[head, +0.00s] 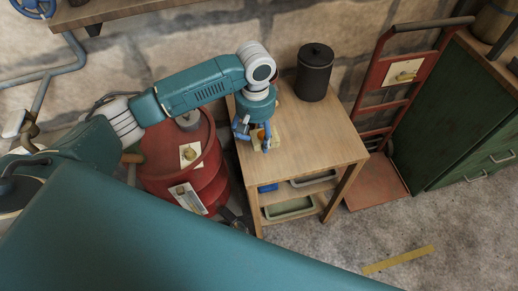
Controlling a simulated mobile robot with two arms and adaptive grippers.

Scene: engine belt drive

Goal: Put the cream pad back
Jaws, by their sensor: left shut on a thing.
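My left gripper (254,136) points down over the wooden table (318,133), close to its left edge, with its blue fingers low near the tabletop. It is shut on a small cream piece, the cream pad (257,141), largely hidden by the fingers. A small orange patch shows between the fingers, too small to make out. I cannot tell whether the pad touches the tabletop. My right gripper is not in view.
A dark lidded canister (314,72) stands at the table's back. A red drum (180,165) with cream cards is left of the table. Trays (289,208) sit on the lower shelf. A red hand truck (376,190) and green cabinet (446,125) stand right. The table's right half is clear.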

